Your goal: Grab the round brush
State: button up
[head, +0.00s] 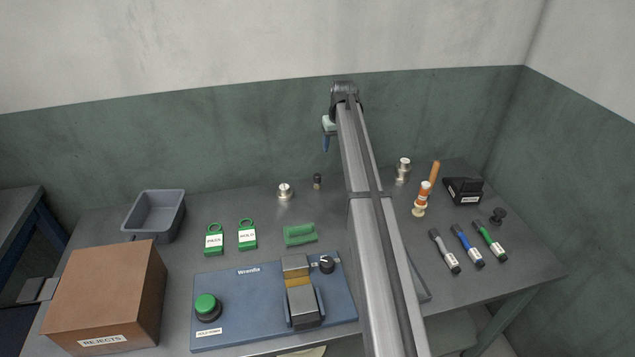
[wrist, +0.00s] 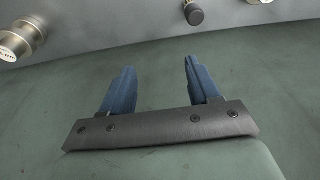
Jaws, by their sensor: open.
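What looks like the round brush (head: 424,192), with an orange-brown handle, a white-and-orange middle and a cream end, is on the right part of the table in the head view. My arm passes to its left. My gripper (head: 326,143) is up near the back wall, well to the left of the brush and apart from it. In the wrist view its two blue fingers (wrist: 158,68) are spread with nothing between them. The brush is not seen in the wrist view.
Metal spools (head: 285,191) (head: 403,169) and a small dark knob (head: 317,181) stand at the back. Several markers (head: 467,245) and a black box (head: 463,190) are near the brush. A blue fixture (head: 240,300), cardboard box (head: 105,295) and grey bin (head: 155,214) fill the left.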

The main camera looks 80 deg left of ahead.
jog(key=h, duration=0.2)
send_over(317, 175)
jog(key=shift+m, duration=0.4)
notch_tip(317, 175, down, 14)
jog(key=shift+f, duration=0.2)
jog(key=shift+c, duration=0.4)
grip_shut()
